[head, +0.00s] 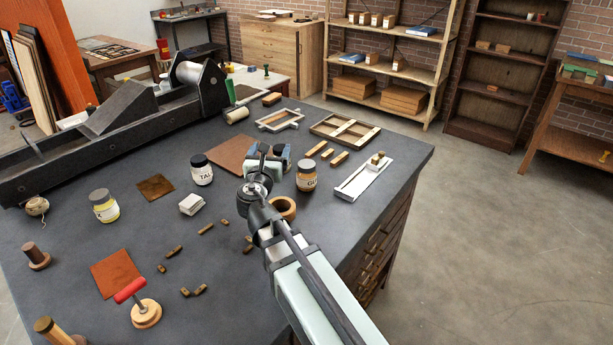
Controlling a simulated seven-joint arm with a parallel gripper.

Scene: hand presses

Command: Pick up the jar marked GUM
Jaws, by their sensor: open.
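An amber-brown jar with a dark lid and a white label reading "GU", its last letter not clear (306,178), stands upright on the dark bench (330,235). My gripper (267,158) is to the left of this jar, apart from it in the picture. It is open, and I see nothing held in it. A jar labelled "TAL" (202,172) stands further left. A third jar with yellowish contents (104,208) stands at the far left, its label mostly turned away.
A brown ring (290,212) lies in front of the GU jar, beside my wrist. A white tray with a brass piece (352,187) is to its right, near the bench edge. Small wooden blocks (340,158) and frames lie behind. The bench's front right is clear.

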